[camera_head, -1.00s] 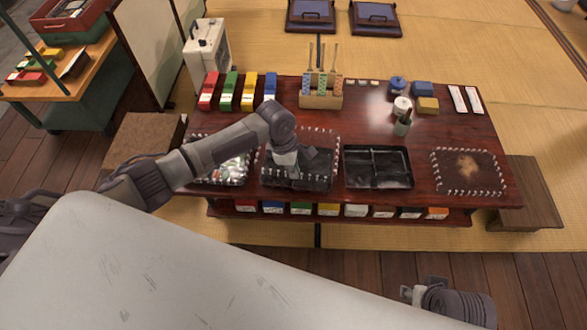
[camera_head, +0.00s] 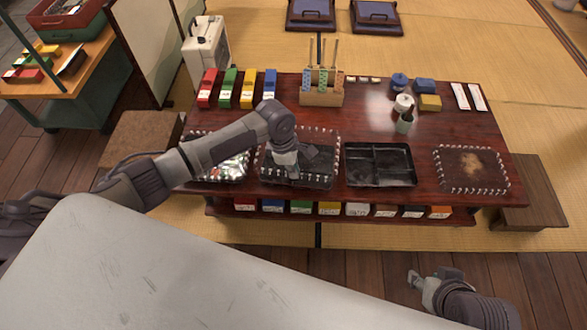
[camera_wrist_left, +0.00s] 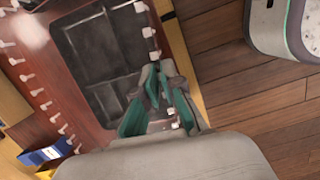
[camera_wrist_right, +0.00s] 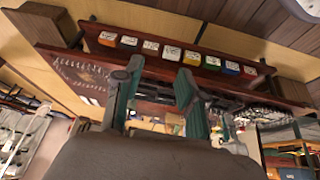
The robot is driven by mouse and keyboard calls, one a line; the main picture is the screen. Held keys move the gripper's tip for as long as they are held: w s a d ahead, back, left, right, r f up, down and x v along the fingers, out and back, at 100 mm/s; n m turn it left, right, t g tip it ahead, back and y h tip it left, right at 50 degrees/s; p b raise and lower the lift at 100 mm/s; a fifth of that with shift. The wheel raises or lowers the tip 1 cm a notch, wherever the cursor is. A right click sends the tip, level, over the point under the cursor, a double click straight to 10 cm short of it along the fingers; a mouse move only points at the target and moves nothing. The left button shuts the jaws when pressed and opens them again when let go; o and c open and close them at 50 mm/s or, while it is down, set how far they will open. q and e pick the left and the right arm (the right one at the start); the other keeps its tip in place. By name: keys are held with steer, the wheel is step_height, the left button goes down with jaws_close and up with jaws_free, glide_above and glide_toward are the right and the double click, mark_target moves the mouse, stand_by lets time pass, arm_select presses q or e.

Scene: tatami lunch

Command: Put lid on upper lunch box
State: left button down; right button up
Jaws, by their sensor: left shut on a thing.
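A dark lunch box (camera_head: 275,176) sits inside a ring of white pegs on the middle of the low table. The left wrist view shows dividers in this dark shape (camera_wrist_left: 88,50). My left gripper (camera_head: 293,177) reaches down at its near side. In the left wrist view its fingers (camera_wrist_left: 161,70) are nearly together at the edge, shut on a thin dark part. I cannot tell whether that part is a lid or the box rim. A black compartment tray (camera_head: 379,164) lies to the right, apart. My right gripper (camera_head: 418,281) is open and empty in front of the table.
A filled box (camera_head: 232,167) within pegs is partly behind my left arm. An empty peg ring with a brown mark (camera_head: 472,168) is at the table's right. Coloured cartons (camera_head: 228,87), a utensil holder (camera_head: 321,97) and jars (camera_head: 403,104) stand behind.

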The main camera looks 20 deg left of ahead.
arm_select(q)
steer(key=shift+f+b, duration=0.7)
steer(key=shift+b, duration=0.25)
steer(key=shift+f, duration=1)
arm_select(e)
steer(key=shift+w+a+r+t+y, duration=0.25)
steer(key=shift+w+t, duration=0.3)
steer(key=shift+w, duration=0.3)
steer(key=shift+w+a+r+t, duration=0.15)
steer(key=shift+w+a+t, duration=0.3)
steer(key=shift+w, duration=0.45)
steer(key=shift+w+a+r+t+y, duration=0.2)
steer(key=shift+w+t, duration=0.4)
steer(key=shift+w, duration=0.25)
arm_select(q)
steer(key=shift+f+p, duration=0.1)
steer(key=shift+p, duration=0.25)
arm_select(e)
steer(key=shift+s+d+f+g+h, duration=0.15)
steer(key=shift+s+f+g, duration=0.1)
steer(key=shift+s, duration=0.2)
steer(key=shift+s+d+f+g, duration=0.2)
steer(key=shift+s+g, duration=0.1)
steer(key=shift+s, duration=0.15)
steer(key=shift+s+d+f+g+h, duration=0.15)
steer(key=shift+s+f+g, duration=0.1)
steer(key=shift+s, duration=0.2)
steer(key=shift+s+d, duration=0.1)
steer(key=shift+s, duration=0.1)
steer(key=shift+s+f, duration=0.1)
